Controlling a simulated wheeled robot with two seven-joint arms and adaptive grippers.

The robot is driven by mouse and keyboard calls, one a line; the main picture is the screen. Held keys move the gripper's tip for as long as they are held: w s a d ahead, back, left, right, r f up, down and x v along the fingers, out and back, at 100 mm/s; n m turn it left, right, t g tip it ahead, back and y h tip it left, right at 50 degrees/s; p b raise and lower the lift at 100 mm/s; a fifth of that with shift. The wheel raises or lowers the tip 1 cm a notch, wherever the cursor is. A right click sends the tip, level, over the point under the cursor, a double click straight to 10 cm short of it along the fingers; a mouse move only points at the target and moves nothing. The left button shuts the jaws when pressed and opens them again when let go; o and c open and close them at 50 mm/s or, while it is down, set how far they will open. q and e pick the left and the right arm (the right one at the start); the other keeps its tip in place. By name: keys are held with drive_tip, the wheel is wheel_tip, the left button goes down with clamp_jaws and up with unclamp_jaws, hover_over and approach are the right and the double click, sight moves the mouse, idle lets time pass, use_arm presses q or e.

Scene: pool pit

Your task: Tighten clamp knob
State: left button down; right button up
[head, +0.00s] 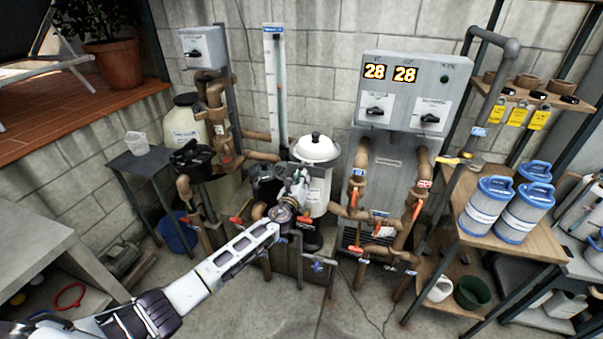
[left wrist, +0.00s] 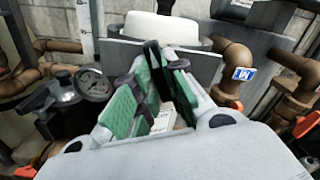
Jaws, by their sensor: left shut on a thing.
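The white filter tank (head: 313,188) with a domed lid stands at the centre of the pipework in the head view. Its pale body and grey rim (left wrist: 160,28) fill the top of the left wrist view. My left gripper (head: 300,188) reaches in from the lower left to the tank's front left side. In the left wrist view, its green-padded fingers (left wrist: 150,95) are close together at the tank's rim, shut on the clamp knob. The knob is mostly hidden between the fingers, so its turn cannot be read. My right gripper is not in view.
A pressure gauge (left wrist: 92,84) sits just left of the fingers. Brown pipes (left wrist: 234,62) with orange valve handles run close on the right. A grey control box (head: 412,92) stands behind. Blue-capped filter cartridges (head: 487,205) stand on a wooden shelf at right.

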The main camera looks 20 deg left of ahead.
use_arm(q)
drive_tip(key=m+p, duration=0.3)
drive_tip(key=m, duration=0.2)
drive_tip(key=shift+f+m, duration=0.1)
drive_tip(key=shift+m, duration=0.3)
drive_tip(key=c, duration=1.4)
unclamp_jaws()
drive_tip(key=shift+o, duration=0.2)
